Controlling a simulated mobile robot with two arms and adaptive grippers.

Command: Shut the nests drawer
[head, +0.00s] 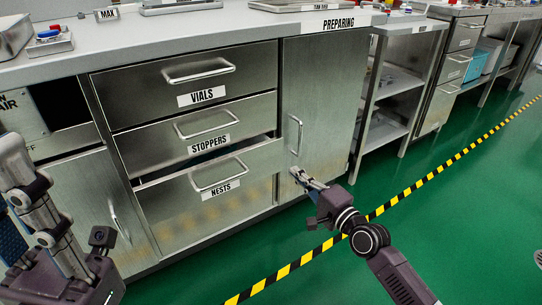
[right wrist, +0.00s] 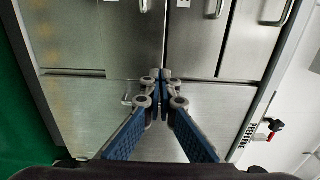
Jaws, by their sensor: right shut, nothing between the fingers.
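The nests drawer (head: 255,185) is the lowest of the three metal drawers in the head view, with a bar handle (head: 222,180) and a NESTS label. It stands slightly out, with a dark gap along its top edge. In the right wrist view its front (right wrist: 100,35) fills the upper left. My right gripper (head: 298,174) is shut and empty, close to the drawer's right edge, in front of the cabinet door. In the right wrist view its fingertips (right wrist: 163,76) meet near the drawer's corner; contact cannot be told. My left gripper (head: 25,205) is partly cut off at the left.
The stoppers drawer (head: 245,112) and vials drawer (head: 250,66) are above. A cabinet door (head: 325,110) with a vertical handle is at the right, under the PREPARING counter. An open shelf (head: 395,85) stands further right. The green floor (head: 430,240) in front is clear.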

